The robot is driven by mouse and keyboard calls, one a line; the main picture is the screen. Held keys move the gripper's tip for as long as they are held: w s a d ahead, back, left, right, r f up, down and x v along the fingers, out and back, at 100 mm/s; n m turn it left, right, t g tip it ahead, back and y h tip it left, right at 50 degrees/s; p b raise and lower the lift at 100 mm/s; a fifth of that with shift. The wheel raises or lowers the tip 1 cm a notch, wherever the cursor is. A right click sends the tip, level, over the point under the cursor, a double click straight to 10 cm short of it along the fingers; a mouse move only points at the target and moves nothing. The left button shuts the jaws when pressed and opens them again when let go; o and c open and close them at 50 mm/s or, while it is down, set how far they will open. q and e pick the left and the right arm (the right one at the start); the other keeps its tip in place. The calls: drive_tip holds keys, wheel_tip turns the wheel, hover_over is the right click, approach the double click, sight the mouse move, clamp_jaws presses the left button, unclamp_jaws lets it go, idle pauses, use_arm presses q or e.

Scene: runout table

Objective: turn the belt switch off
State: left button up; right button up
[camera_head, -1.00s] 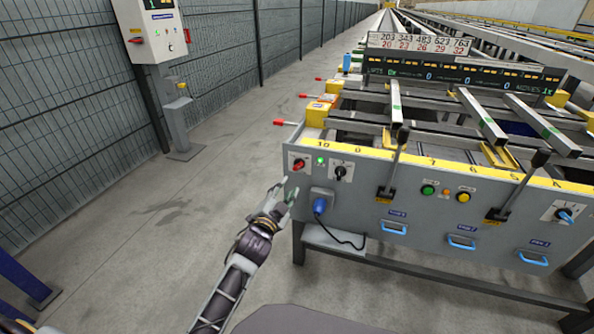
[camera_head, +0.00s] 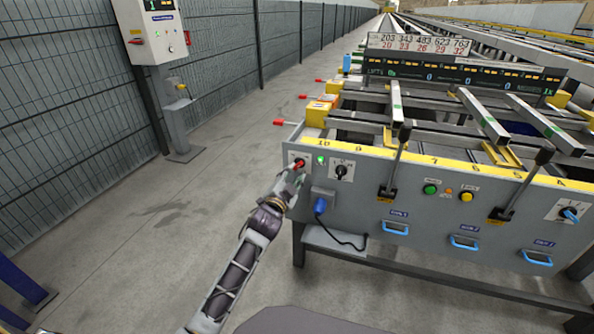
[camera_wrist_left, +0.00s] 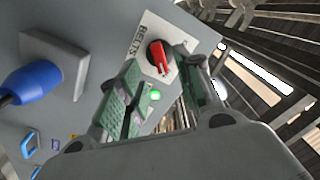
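The belt switch is a red rotary knob (camera_wrist_left: 160,57) on a white plate marked BELTS (camera_wrist_left: 143,28) in the left wrist view. In the head view the red knob (camera_head: 299,163) is at the upper left corner of the grey panel (camera_head: 350,205). My left gripper (camera_head: 296,177) is just in front of and below it, partly covering the plate. In the left wrist view the fingers of my left gripper (camera_wrist_left: 160,70) are apart, with the knob showing between their tips. Whether they touch it I cannot tell. My right gripper is not in view.
A lit green lamp (camera_head: 321,160) and a black rotary switch (camera_head: 341,171) are right of the knob. A blue plug (camera_head: 320,205) with a cable is below. Levers and buttons are further right.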

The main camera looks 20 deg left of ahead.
sight(298, 167)
use_arm(q)
drive_tip(key=shift+w+b, duration=0.5)
drive_tip(key=shift+w, duration=1.1)
drive_tip(key=shift+w+d, duration=0.1)
drive_tip(key=shift+w, duration=0.7)
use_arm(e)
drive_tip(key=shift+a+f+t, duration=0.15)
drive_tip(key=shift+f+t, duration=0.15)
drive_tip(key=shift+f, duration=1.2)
use_arm(q)
clamp_jaws()
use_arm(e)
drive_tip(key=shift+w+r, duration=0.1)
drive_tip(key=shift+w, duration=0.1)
